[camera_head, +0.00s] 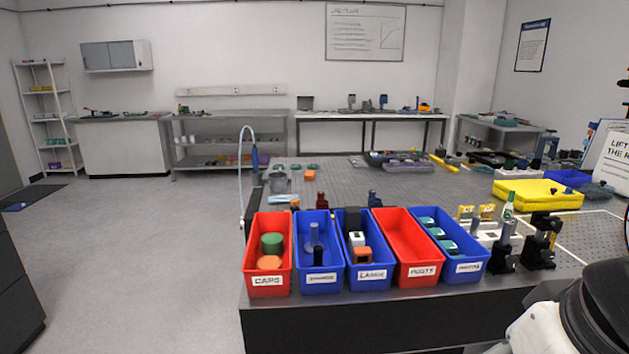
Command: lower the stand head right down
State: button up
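I cannot pick out the stand head with certainty. Two small black upright stands are at the right end of the near bench: one black stand (504,259) carries a grey cylinder, and beside it is a taller black stand (541,246) with a block-shaped upper part. Whether either has a sliding head, and at what height, is too small to tell. My gripper is not in view. A black and white part of my own arm shows at the lower right corner, close to the camera and in front of the bench edge.
Along the front edge stand labelled bins, among them a red CAPS bin (268,281) and a blue LASER bin (371,276). A yellow tray (538,200) and a perforated plate (590,236) lie at the right. A thin hose (241,160) rises at the left.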

aim_at(543, 226)
jog(key=z, duration=0.85)
